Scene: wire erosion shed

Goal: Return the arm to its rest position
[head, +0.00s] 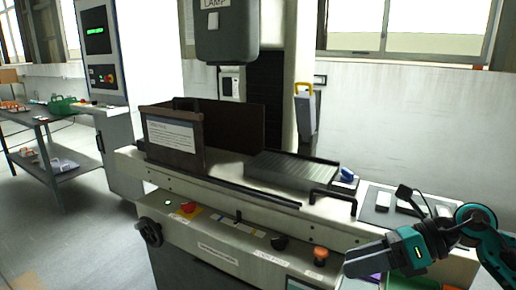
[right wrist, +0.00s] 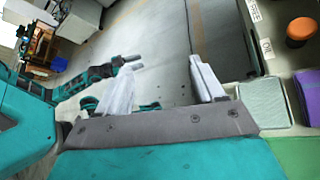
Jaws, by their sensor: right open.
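My right gripper (head: 352,261) is at the lower right of the head view, in front of the machine's right end. It also shows in the right wrist view (right wrist: 160,84), where its two pale fingers stand wide apart with nothing between them. The right arm comes in from the right edge and is bent. In the right wrist view, another teal arm of mine reaches in from the left, with two small prongs (right wrist: 134,64) at its end. It is too small to tell whether they are open. The left arm does not show in the head view.
The machine bench (head: 225,200) has knobs and an orange button (head: 320,254) on its front. A dark mat (head: 381,213) with small parts lies at its right end. A green pad and purple item (right wrist: 308,95) are close to the right gripper. Open floor (head: 75,235) lies left.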

